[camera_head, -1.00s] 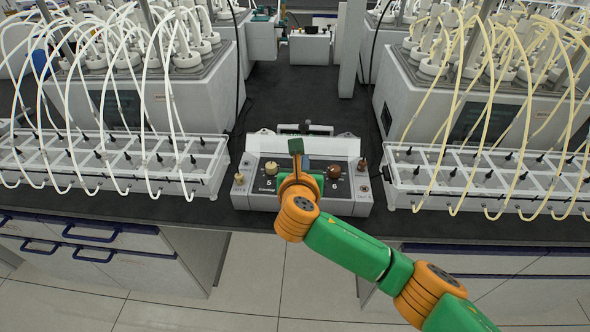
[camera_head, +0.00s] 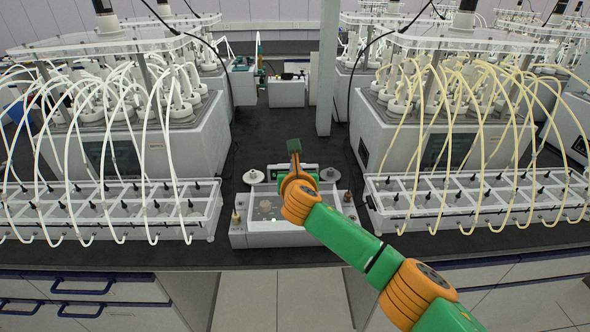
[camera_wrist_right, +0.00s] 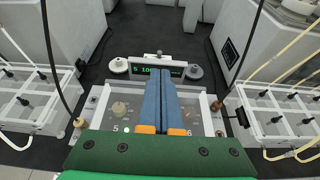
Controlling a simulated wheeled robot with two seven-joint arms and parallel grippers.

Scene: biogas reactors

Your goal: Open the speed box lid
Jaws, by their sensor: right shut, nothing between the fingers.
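The speed box (camera_head: 262,239) is a low white and grey box at the dark bench's front edge, in the middle of the head view. In the right wrist view, the speed box (camera_wrist_right: 97,102) has a grey top with a pale round knob (camera_wrist_right: 120,108) near the number 5. My right gripper (camera_head: 294,148) reaches over the box from the right. Its blue fingers (camera_wrist_right: 161,72) are together and empty, pointing towards the back. My left gripper is out of view.
A small display (camera_wrist_right: 172,70) stands behind the box between two pale discs. White racks with tubes flank it, one left (camera_head: 110,230) and one right (camera_head: 480,218). Dark bench (camera_head: 275,125) lies clear behind. Dark cables hang on both sides.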

